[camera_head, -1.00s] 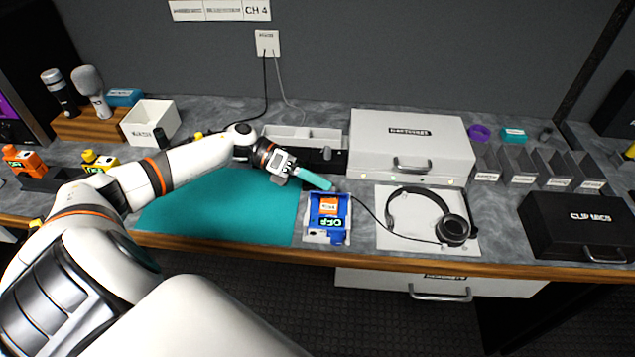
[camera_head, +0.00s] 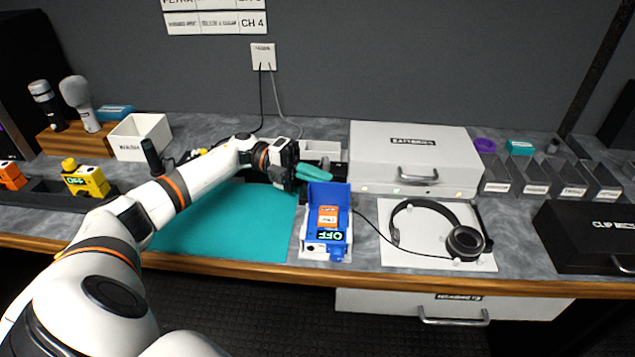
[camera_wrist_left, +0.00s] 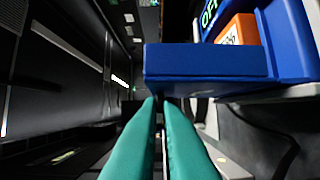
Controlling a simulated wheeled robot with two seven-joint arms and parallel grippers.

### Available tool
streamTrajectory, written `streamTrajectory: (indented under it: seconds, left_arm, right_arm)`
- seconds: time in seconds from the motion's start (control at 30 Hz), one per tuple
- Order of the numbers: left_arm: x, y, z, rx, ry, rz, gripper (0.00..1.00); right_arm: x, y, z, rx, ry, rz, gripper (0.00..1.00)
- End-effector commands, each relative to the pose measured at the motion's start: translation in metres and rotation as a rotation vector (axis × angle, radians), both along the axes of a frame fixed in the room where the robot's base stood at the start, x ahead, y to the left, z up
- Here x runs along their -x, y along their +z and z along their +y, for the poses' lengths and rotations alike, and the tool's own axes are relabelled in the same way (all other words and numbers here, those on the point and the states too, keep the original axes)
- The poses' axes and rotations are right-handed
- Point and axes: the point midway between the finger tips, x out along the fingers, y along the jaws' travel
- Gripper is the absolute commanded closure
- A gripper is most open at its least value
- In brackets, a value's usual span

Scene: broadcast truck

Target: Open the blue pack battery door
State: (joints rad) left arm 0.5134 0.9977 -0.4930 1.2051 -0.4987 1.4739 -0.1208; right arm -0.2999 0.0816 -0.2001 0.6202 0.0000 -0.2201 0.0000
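The blue pack (camera_head: 341,248) sits on a pale pad at the front of the bench, with an OFF label facing up. Its blue door (camera_head: 341,193) stands raised at the pack's back side, and an orange battery (camera_head: 327,217) shows in the open bay. In the left wrist view the door (camera_wrist_left: 205,62) is a blue slab just beyond my fingertips. My left gripper (camera_head: 325,180) is at the door's upper left edge, its teal fingers (camera_wrist_left: 162,100) together with nothing between them. They look touching or nearly touching the door. My right gripper is out of view.
A white batteries case (camera_head: 408,155) stands behind and right. Headphones (camera_head: 437,228) lie on a white pad to the right, their cable running toward the pack. A teal mat (camera_head: 225,225) lies left, mostly clear. A yellow pack (camera_head: 87,181) stands farther left.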

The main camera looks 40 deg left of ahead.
Motion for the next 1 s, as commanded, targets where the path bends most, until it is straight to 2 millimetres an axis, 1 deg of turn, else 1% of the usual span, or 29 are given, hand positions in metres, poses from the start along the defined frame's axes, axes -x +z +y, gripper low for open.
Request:
streamTrajectory:
  seconds: [0.13,0.57,0.6,0.7,1.0]
  left_arm:
    - [-0.0012,-0.0015,0.0005,0.012,0.000,0.020,1.00]
    - [-0.0013,-0.0013,0.0006,0.015,0.000,0.026,1.00]
    - [-0.0013,-0.0012,0.0006,0.015,0.000,0.026,0.89]
    - [-0.0013,-0.0012,0.0006,0.015,0.000,0.026,0.73]
    - [-0.0014,0.0006,0.0009,0.015,0.000,0.025,0.73]
  right_arm:
    - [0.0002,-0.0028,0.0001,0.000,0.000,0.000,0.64]
    - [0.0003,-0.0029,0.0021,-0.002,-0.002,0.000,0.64]
    - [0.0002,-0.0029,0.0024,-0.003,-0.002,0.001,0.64]
    - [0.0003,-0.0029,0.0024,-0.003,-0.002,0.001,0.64]
    - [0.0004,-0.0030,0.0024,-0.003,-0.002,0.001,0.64]
